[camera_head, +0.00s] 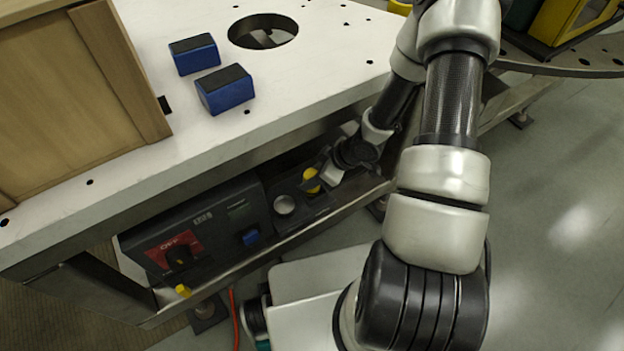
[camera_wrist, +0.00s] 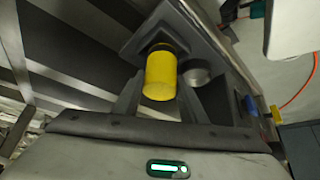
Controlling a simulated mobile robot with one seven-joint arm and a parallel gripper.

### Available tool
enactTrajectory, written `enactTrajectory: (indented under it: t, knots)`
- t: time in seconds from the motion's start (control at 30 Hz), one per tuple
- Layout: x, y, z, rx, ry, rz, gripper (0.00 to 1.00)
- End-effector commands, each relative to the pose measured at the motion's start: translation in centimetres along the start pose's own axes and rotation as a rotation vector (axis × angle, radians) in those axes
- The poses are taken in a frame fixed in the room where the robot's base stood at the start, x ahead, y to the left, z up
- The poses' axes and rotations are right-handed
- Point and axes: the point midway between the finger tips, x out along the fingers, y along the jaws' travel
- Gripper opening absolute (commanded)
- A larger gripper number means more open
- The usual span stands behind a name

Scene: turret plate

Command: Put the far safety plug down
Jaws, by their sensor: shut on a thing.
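The far safety plug is a yellow cylinder (camera_head: 311,181) at the dark panel under the table edge. In the wrist view the yellow plug (camera_wrist: 161,77) sits between my two fingers, with its far end at a dark square plate (camera_wrist: 150,35). I cannot tell whether that end touches the plate or is in a hole. My gripper (camera_head: 322,172) is shut on the plug; in the wrist view my gripper (camera_wrist: 160,97) has a finger on each side of it. A grey round socket (camera_head: 284,204) is beside the plug, and the same socket (camera_wrist: 197,75) shows in the wrist view.
The control box has a red OFF switch (camera_head: 178,252) and a blue knob (camera_head: 250,237). A smaller yellow piece (camera_head: 183,291) is below it. The white plate (camera_head: 300,75) overhangs my gripper and bears two blue blocks (camera_head: 225,89) (camera_head: 194,54) and a wooden box (camera_head: 70,100).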

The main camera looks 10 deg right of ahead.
Motion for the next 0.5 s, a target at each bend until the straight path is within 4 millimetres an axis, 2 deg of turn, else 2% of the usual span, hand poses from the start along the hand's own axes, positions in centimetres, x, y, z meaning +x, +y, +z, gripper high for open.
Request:
enactTrajectory:
  t: [0.03,0.13,0.5]
  knots:
    - [0.0,0.1,-0.5,-0.006,-0.035,0.003,0.12]
    - [1.4,0.0,0.6,0.004,-0.041,0.001,0.12]
    - [1.5,0.1,0.7,0.003,-0.037,0.002,0.12]
